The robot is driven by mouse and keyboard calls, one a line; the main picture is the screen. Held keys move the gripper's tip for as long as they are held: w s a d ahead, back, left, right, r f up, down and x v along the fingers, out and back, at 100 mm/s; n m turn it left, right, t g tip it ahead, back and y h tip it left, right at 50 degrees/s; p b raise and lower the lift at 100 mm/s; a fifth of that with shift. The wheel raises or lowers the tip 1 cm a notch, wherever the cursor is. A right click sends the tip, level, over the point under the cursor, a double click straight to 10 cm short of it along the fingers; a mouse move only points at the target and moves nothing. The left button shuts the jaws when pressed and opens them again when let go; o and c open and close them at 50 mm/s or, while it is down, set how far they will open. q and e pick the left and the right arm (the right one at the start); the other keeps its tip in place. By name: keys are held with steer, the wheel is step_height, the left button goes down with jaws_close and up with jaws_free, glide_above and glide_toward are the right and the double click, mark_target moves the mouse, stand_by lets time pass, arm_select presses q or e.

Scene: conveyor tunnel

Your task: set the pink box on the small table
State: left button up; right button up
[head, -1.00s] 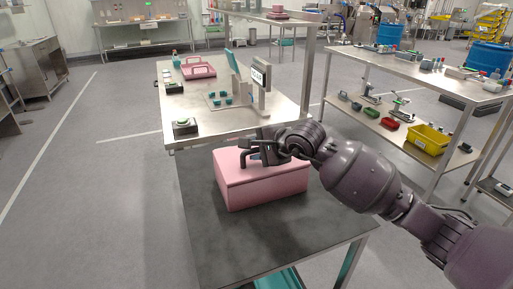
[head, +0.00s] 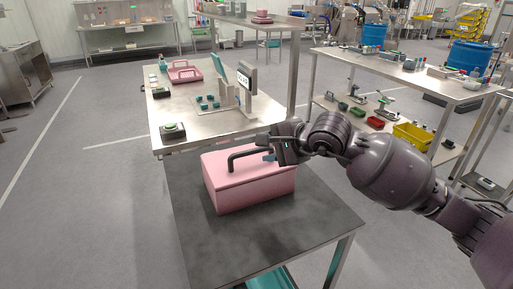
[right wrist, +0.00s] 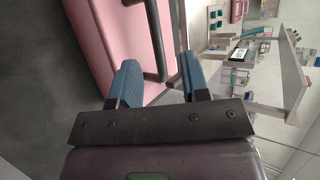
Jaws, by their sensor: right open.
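The pink box (head: 240,188), with a dark handle (head: 236,160) on its lid, sits upright on the dark top of the small table (head: 275,240). My right gripper (head: 271,150) is at the right end of the handle, just above the lid. In the right wrist view, its two blue fingers (right wrist: 157,65) are spread apart. The handle (right wrist: 153,30) reaches down to the space between them; I cannot tell whether it touches a finger. The pink box (right wrist: 115,40) fills the upper left there. My left gripper is not in view.
A shelved steel bench (head: 400,70) stands at right. The front of the small table is bare.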

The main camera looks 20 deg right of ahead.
steer(key=shift+v, duration=1.1)
